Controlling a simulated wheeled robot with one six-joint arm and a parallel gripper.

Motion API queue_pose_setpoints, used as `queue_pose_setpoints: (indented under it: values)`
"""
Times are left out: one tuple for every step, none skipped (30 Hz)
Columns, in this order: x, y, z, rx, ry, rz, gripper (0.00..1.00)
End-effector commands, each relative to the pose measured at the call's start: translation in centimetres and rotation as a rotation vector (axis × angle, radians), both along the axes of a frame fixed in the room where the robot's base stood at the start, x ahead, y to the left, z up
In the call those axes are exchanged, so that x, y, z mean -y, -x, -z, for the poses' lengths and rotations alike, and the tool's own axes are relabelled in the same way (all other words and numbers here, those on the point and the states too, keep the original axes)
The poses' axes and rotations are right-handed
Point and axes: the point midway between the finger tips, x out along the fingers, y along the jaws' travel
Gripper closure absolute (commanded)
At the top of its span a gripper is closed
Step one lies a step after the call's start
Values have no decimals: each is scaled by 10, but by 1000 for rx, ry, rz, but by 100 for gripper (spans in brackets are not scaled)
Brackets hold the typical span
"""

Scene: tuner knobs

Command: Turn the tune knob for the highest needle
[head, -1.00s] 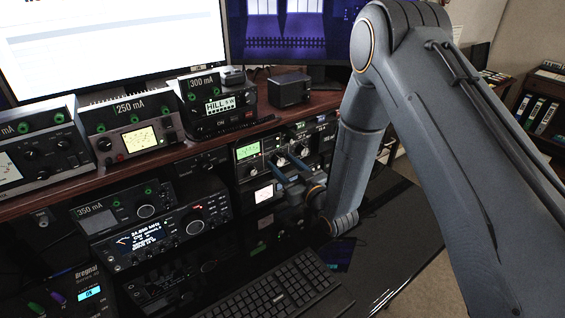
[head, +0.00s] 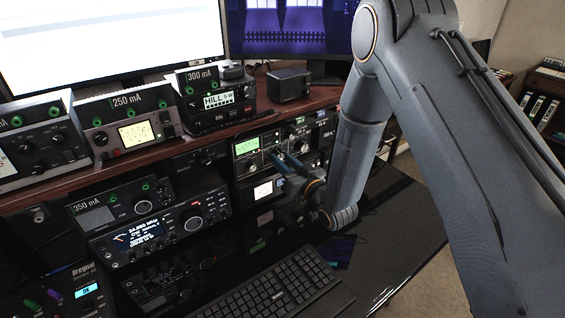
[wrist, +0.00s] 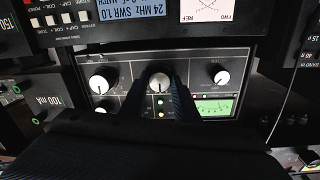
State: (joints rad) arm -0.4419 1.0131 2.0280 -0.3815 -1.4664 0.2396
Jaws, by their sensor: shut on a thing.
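A panel with a green-lit meter (head: 246,147) and several white-capped knobs stands under the shelf in the head view. In the wrist view my gripper's two dark fingers (wrist: 164,92) are closed on either side of the middle knob (wrist: 160,81). The fingers hide part of it. In the head view my gripper (head: 281,163) reaches the same panel from the front. The green meter (wrist: 214,107) is lower right of the gripped knob in the wrist view. Its needle is too small to read, and I cannot read the knob's label.
A left knob (wrist: 98,84) and a smaller right knob (wrist: 221,77) flank the gripped one closely. A keyboard (head: 273,289) lies on the black desk below my gripper. Other radios line the shelf and the desk.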

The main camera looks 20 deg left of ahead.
Motion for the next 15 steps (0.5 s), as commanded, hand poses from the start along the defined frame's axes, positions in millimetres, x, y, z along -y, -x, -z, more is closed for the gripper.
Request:
queue_pose_setpoints:
  values:
    - [0, 0, 1, -25, -20, 0, 94]
    - [0, 0, 1, -39, -32, 0, 94]
    - [0, 0, 1, -53, -44, 0, 94]
    - [0, 0, 1, -62, -52, -1, 94]
    - [0, 0, 1, -68, -57, -1, 94]
    - [0, 0, 0, -73, -61, -1, 94]
    - [0, 0, 0, -75, -63, -1, 94]
    - [0, 0, 0, -76, -64, -1, 94]
    - [0, 0, 0, -76, -64, -1, 94]
    - [0, 0, 0, -76, -64, -1, 94]
    - [0, 0, 0, -76, -64, -1, 94]
    - [0, 0, 0, -75, -63, -1, 94]
    - [0, 0, 0, -75, -63, -1, 94]
    - [0, 0, 0, -75, -63, -1, 94]
    - [0, 0, 0, -75, -63, -1, 67]
